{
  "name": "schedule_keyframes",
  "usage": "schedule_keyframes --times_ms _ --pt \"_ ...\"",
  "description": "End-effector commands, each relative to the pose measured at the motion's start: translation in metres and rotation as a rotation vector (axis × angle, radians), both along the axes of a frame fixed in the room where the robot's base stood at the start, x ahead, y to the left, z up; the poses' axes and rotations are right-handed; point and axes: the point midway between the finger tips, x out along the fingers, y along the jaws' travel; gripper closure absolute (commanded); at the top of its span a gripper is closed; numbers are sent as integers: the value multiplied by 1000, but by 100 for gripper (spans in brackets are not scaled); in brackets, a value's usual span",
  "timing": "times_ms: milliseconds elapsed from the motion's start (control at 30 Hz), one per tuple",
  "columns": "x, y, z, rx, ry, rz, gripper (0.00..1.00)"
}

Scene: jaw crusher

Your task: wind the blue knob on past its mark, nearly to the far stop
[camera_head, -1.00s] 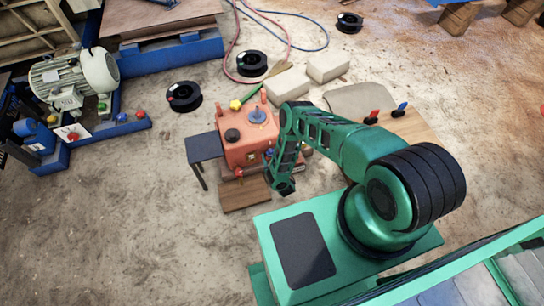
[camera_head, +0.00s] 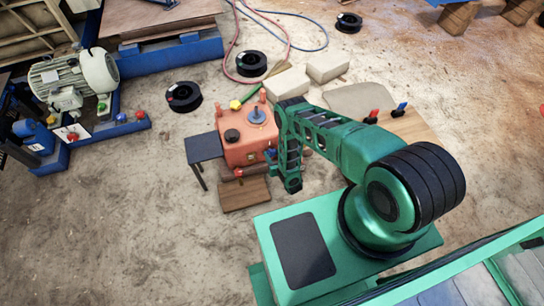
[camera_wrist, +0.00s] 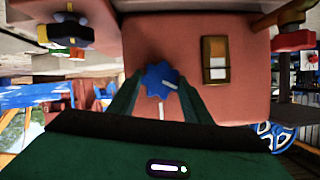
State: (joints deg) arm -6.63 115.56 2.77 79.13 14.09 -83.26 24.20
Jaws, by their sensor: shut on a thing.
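The blue knob (camera_wrist: 159,77) is a small lobed knob on the face of the orange-red box (camera_wrist: 140,40), in the middle of the wrist view. It carries a short white line near its lower right edge. A white mark (camera_wrist: 161,109) is on the box face just below the knob. My gripper (camera_wrist: 160,82) has one finger on each side of the knob and is shut on it. In the head view the box (camera_head: 236,153) stands on the ground, with my arm at its right side. My fingers and their grip are hidden there.
A framed window (camera_wrist: 215,60) and a red handle (camera_wrist: 293,40) sit right of the knob in the wrist view. In the head view a dark side table (camera_head: 204,148) stands left of the box and a wooden board (camera_head: 245,195) lies in front. Open ground lies farther left.

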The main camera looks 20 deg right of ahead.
Motion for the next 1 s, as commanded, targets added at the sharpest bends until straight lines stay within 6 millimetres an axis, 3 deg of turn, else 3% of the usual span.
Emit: schedule_keyframes --times_ms 400,933,967,1000 --pt "-1 0 -1 194 1 2 78" --pt "-2 -1 -1 220 1 0 78" --pt "-2 -1 -1 220 1 0 48" --pt "-2 -1 -1 220 1 0 39"
